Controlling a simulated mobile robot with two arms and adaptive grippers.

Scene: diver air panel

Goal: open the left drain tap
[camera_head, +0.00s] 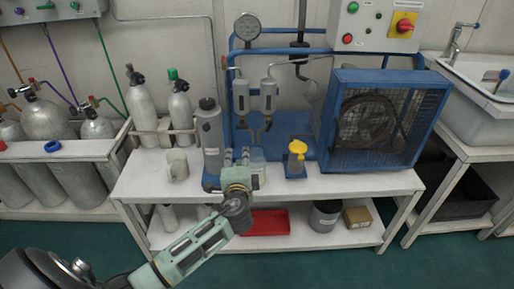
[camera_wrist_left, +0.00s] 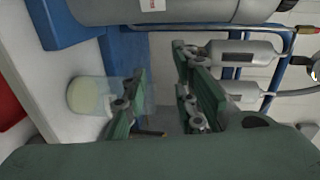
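Two grey filter bowls, left (camera_head: 241,96) and right (camera_head: 268,94), hang side by side on the blue panel frame, with small drain taps under them. In the left wrist view, turned sideways, the left bowl (camera_wrist_left: 235,53) and right bowl (camera_wrist_left: 243,91) point their bottom ends toward my fingers. The left drain tap is partly hidden behind a finger, so its handle position cannot be told. My left gripper (camera_head: 238,158) is open and empty, below and in front of the bowls; its parted green fingers also show in the wrist view (camera_wrist_left: 166,92). My right gripper is out of view.
A grey cylinder (camera_head: 209,138) stands just left of my gripper. A clear beaker (camera_wrist_left: 90,96) with pale contents stands on the bench close by. A yellow-topped container (camera_head: 297,155) and a blue-caged compressor (camera_head: 370,125) are to the right. The bench front (camera_head: 350,183) is clear.

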